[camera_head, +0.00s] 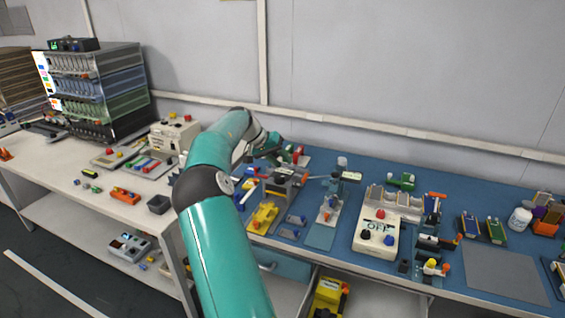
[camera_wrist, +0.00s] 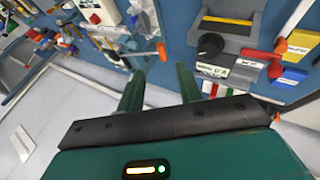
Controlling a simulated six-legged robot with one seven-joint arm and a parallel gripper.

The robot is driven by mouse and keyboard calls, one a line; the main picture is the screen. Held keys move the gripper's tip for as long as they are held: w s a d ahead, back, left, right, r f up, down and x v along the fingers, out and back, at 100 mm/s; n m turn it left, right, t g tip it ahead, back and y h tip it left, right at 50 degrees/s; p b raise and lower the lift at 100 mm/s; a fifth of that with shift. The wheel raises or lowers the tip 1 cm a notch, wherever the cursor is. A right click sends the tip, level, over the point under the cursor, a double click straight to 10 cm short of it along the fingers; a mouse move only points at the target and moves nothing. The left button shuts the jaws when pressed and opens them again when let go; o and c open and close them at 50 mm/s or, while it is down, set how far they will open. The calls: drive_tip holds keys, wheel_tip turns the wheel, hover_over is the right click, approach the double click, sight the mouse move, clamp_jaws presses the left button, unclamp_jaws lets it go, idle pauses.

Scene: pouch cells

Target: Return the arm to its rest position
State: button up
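My teal arm (camera_head: 212,190) rises from the bottom of the head view and reaches forward over the blue bench. My gripper (camera_head: 268,144) is at its far end, close to the back of the bench, and partly hidden by the arm there. In the wrist view my gripper (camera_wrist: 160,82) shows two dark green fingers spread apart. Nothing is held between them. The blue bench (camera_head: 470,195) and its tools lie beyond the fingers.
A rack of trays (camera_head: 98,90) stands on the white bench at left. A grey plate (camera_head: 503,272) lies at right. A wall runs behind.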

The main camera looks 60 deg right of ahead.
idle(0.4)
drive_tip(key=w+a+r+n+t+y, duration=0.1)
drive_tip(key=a+r+n+t, duration=0.2)
drive_tip(key=a, duration=0.9)
drive_tip(key=a+r+n+t+y, duration=0.2)
drive_tip(key=a+r, duration=0.2)
drive_tip(key=a, duration=0.7)
drive_tip(key=w+a+r+n+t+y, duration=0.1)
drive_tip(key=a+r+n+t, duration=0.2)
drive_tip(key=a, duration=0.9)
drive_tip(key=s+a+n+t, duration=0.1)
drive_tip(key=s+a, duration=0.3)
drive_tip(key=a, duration=0.4)
drive_tip(key=s+a+f+n+t+y, duration=0.1)
drive_tip(key=s+a+n, duration=0.2)
drive_tip(key=s+a, duration=0.2)
drive_tip(key=s+a+f+n+t, duration=0.1)
drive_tip(key=s+a, duration=0.4)
drive_tip(key=a, duration=0.7)
drive_tip(key=shift+s+f+n+y, duration=0.25)
drive_tip(key=shift+n+y, duration=0.15)
drive_tip(key=shift+n, duration=0.5)
